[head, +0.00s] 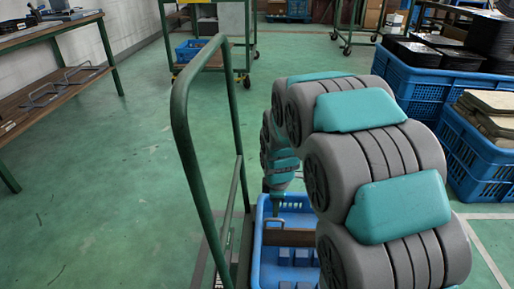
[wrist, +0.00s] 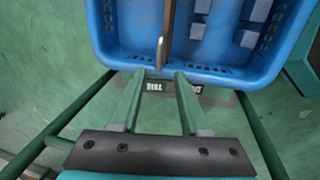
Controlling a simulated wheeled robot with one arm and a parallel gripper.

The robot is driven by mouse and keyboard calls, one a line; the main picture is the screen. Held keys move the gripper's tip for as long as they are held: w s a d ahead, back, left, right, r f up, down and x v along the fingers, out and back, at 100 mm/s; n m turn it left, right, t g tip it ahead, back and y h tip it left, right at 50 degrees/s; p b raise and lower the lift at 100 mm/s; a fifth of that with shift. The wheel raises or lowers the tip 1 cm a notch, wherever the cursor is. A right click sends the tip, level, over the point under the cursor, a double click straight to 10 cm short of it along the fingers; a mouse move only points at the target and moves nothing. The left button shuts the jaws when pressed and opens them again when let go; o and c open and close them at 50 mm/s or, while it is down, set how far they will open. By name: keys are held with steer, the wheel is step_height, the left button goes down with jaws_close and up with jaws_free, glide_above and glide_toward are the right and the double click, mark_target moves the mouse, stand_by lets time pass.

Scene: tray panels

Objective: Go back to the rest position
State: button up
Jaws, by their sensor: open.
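My gripper (wrist: 160,76) shows in the wrist view with its two green fingers apart and nothing between them. The fingertips lie in the picture just short of the near rim of a blue tray (wrist: 205,72); I cannot tell the height gap. In the head view my gripper (head: 277,203) points down over the blue tray (head: 257,255), partly hidden by my own grey and teal arm. Several small blue-grey blocks (head: 285,257) lie in the tray.
A green cart handle (head: 182,130) rises left of the tray. Blue crates (head: 470,160) stand at the right, with black items and panels in them. A workbench (head: 60,80) is at the far left, and a trolley (head: 215,50) at the back. The green floor at left is clear.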

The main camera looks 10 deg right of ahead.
steer(key=s+r+m+g+p, duration=0.1)
steer(key=s+r+m, duration=0.4)
steer(key=s, duration=0.6)
steer(key=s+d+r+m+g+p, duration=0.1)
steer(key=s+r+m+p, duration=0.2)
steer(key=s, duration=0.8)
steer(key=s+r+m+g+p, duration=0.1)
steer(key=s+r+m+g, duration=0.1)
steer(key=s+r+m, duration=0.5)
steer(key=s+r, duration=0.2)
steer(key=s, duration=0.3)
steer(key=shift+d+m+p, duration=0.3)
steer(key=shift+d+p, duration=0.05)
steer(key=shift+p, duration=0.05)
